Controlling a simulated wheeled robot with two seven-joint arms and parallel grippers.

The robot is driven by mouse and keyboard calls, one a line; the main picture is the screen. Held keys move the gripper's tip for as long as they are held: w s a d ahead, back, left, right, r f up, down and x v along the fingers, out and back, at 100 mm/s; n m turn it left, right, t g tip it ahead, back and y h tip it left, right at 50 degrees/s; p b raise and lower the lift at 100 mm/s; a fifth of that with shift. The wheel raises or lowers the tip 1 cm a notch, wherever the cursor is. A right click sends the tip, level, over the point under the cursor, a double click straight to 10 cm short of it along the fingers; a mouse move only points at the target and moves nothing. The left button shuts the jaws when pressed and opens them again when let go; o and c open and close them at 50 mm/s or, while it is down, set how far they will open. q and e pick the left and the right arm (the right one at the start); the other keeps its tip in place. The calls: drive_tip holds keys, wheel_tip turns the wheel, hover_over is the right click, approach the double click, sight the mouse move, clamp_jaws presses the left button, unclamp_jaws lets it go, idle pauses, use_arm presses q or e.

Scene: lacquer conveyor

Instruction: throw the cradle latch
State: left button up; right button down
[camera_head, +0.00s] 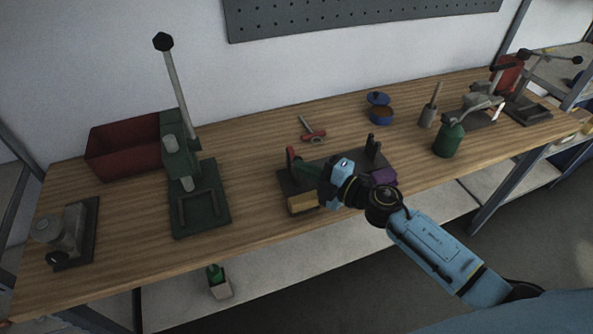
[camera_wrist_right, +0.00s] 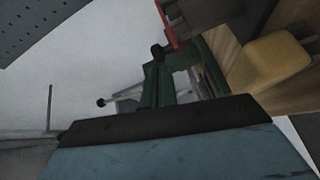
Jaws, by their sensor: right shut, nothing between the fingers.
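The cradle (camera_head: 286,187) is a dark base near the bench's front edge, with an upright at each end. A red latch piece (camera_head: 290,154) stands at its left end; a red part (camera_wrist_right: 166,22) also shows at the top of the right wrist view. A dark upright (camera_head: 372,146) stands at the right end. My right gripper (camera_head: 322,177) is shut and empty, over the cradle's middle just right of the red piece, and hides much of the cradle. A green part (camera_head: 304,168) shows between them; I cannot tell if they touch. My left gripper is out of view.
A yellow block (camera_head: 303,203) and a purple block (camera_head: 384,177) sit at the cradle's front. Bench between press and cradle is clear.

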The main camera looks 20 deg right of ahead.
drive_tip(key=s+a+p, duration=0.1)
drive_tip(key=s+a+r+p, duration=0.1)
drive_tip(key=s, duration=0.1)
drive_tip(key=shift+s+a+p, duration=0.2)
drive_tip(key=shift+s+p, duration=0.1)
drive_tip(key=b+v, duration=0.1)
drive_tip(key=v, duration=0.8)
drive_tip(key=shift+s+a, duration=0.25)
drive_tip(key=shift+a, duration=0.15)
drive_tip(key=shift+f, duration=0.1)
